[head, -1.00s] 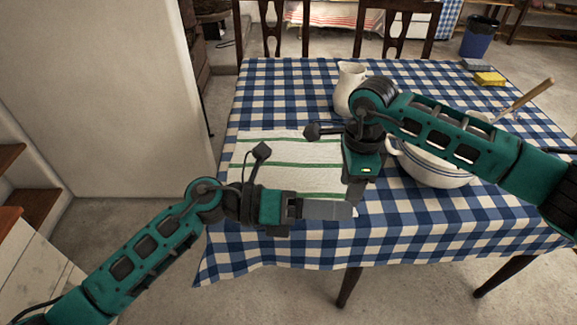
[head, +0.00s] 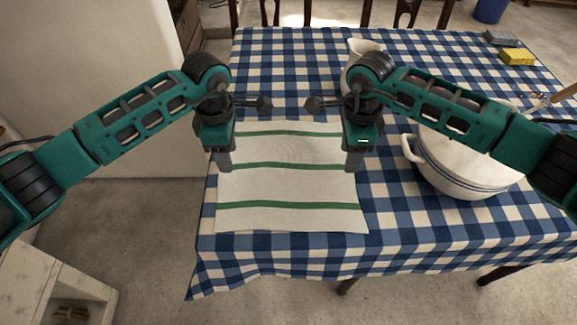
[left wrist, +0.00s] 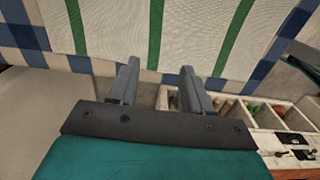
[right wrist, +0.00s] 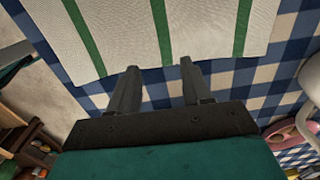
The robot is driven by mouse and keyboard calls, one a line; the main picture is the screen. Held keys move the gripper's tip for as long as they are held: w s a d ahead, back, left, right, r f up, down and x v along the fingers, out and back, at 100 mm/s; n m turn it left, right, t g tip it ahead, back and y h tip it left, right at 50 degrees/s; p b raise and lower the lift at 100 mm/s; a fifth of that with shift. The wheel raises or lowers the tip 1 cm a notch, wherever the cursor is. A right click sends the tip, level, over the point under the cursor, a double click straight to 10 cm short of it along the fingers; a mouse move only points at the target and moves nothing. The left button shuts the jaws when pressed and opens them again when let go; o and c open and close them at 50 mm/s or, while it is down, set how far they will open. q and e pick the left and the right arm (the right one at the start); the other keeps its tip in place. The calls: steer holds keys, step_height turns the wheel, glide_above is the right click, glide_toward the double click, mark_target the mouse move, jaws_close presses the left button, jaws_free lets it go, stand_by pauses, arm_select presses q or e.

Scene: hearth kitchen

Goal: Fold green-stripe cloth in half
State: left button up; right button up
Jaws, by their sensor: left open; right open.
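The green-stripe cloth (head: 290,185) is off-white with green stripes and lies spread flat on the checked tablecloth, near the table's front left corner. It also shows in the left wrist view (left wrist: 190,35) and in the right wrist view (right wrist: 120,35). My left gripper (head: 224,168) is open and points down at the cloth's left edge; its fingers (left wrist: 158,85) are empty. My right gripper (head: 353,168) is open and points down at the cloth's right edge; its fingers (right wrist: 158,80) are empty. I cannot tell whether either gripper touches the cloth.
A white jug (head: 357,52) stands behind my right wrist. A yellow sponge (head: 516,56) lies at the back right. The blue checked tablecloth (head: 400,220) is clear in front of the bowl.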

arm_select(q)
steer(key=shift+f, duration=1.65)
arm_select(e)
steer(key=shift+f, duration=1.7)
arm_select(q)
steer(key=shift+f, duration=0.1)
steer(key=shift+f, duration=0.15)
arm_select(e)
steer(key=shift+f, duration=0.2)
arm_select(q)
steer(key=shift+c, duration=0.4)
arm_select(e)
steer(key=shift+r, duration=0.1)
steer(key=shift+c, duration=0.4)
arm_select(q)
steer(key=shift+c, duration=0.7)
arm_select(e)
steer(key=shift+c, duration=0.7)
arm_select(q)
jaws_close()
arm_select(e)
jaws_close()
arm_select(q)
steer(key=shift+r, duration=0.25)
arm_select(e)
steer(key=shift+r, duration=0.15)
